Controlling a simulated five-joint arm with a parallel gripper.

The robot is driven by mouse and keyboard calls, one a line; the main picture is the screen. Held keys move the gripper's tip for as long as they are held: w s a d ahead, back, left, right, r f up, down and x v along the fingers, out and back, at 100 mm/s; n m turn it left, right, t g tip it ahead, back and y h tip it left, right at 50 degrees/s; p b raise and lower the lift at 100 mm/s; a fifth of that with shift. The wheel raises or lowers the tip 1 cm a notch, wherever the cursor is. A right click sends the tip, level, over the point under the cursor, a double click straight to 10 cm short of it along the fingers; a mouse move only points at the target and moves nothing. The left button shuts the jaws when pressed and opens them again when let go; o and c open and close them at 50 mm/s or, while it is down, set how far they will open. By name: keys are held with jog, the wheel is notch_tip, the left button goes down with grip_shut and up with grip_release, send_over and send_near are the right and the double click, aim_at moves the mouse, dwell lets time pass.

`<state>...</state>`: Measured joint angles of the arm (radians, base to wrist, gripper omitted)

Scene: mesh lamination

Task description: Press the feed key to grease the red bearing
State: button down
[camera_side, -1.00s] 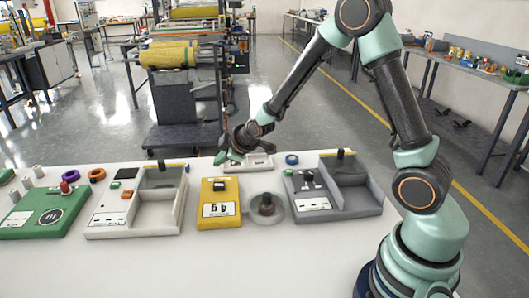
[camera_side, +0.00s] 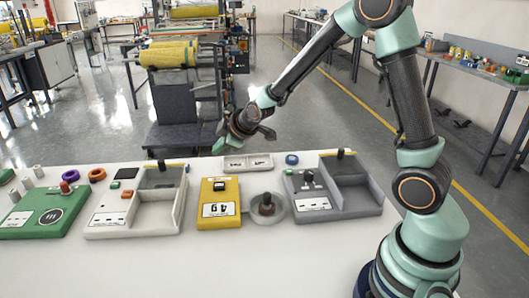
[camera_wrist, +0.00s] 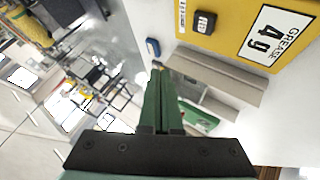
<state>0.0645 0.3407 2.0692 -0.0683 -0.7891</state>
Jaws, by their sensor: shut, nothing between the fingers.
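The yellow grease unit (camera_side: 228,191) stands mid-table with a black key (camera_side: 219,184) on top. Its front label reads "4 g", with "GREASE" legible in the wrist view, where the unit (camera_wrist: 230,40) and key (camera_wrist: 204,22) fill the upper right. My gripper (camera_side: 219,147) is shut and empty, raised behind the unit and clear of the key. Its green fingers (camera_wrist: 158,72) lie together in the wrist view.
A pale shallow tray (camera_side: 235,168) lies behind the yellow unit. A blue ring (camera_side: 292,159), purple ring (camera_side: 70,174) and orange ring (camera_side: 97,175) lie at the back. Grey (camera_side: 358,203), white (camera_side: 153,223) and green (camera_side: 25,231) stations flank the unit. The front table is clear.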

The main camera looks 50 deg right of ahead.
aim_at(223, 186)
jog(key=shift+f, duration=0.1)
jog(key=shift+f, duration=4.35)
jog(key=shift+f, duration=0.1)
jog(key=shift+f, duration=0.3)
jog(key=shift+f, duration=0.6)
jog(key=shift+r, duration=1)
jog(key=shift+r, duration=2.5)
